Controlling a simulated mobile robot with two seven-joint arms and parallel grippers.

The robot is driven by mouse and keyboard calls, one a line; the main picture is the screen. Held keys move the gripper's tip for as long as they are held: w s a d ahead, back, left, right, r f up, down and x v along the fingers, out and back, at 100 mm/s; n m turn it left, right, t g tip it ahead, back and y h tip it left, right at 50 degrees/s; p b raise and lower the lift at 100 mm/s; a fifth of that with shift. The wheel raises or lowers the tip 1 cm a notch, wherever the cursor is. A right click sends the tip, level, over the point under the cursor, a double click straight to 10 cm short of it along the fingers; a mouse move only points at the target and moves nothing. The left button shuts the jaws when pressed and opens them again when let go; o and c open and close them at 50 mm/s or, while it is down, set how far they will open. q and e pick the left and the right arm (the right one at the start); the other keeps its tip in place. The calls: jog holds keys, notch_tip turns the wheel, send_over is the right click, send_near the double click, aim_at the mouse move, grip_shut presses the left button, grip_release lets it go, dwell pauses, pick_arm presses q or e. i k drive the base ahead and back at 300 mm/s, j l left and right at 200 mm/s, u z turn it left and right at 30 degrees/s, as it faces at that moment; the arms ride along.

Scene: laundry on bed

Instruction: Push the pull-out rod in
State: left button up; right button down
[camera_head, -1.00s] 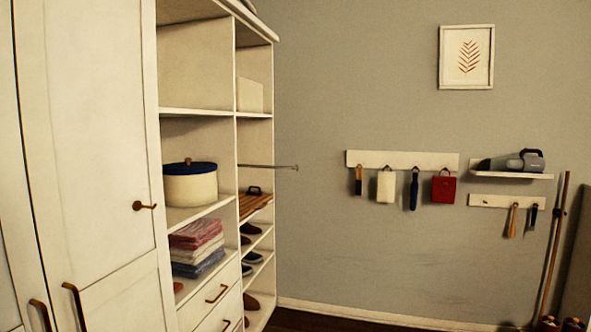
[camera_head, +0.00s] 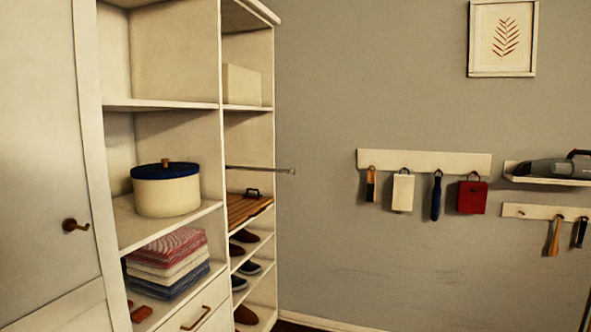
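The pull-out rod (camera_head: 262,169) is a thin grey metal bar with a small knob at its tip. It sits in the narrow right-hand column of the white wardrobe (camera_head: 111,240) and sticks out past the front edge, its tip in front of the grey wall. A wooden board with a dark handle (camera_head: 248,206) lies below it. Neither gripper shows in the head view.
Left of the rod, open shelves hold a cream pot with a blue lid (camera_head: 166,188) and folded cloths (camera_head: 170,262). Shoes (camera_head: 246,275) sit on lower shelves. A hook rail (camera_head: 424,161) and a small shelf (camera_head: 545,180) are on the wall at right.

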aim_at(293, 171)
jog(key=i+l, duration=0.6)
jog(key=i, duration=0.25)
jog(key=i+l+u, duration=0.15)
jog(key=i+l, duration=0.45)
jog(key=i, duration=0.25)
jog(key=i+l, duration=0.7)
jog(key=i, duration=0.15)
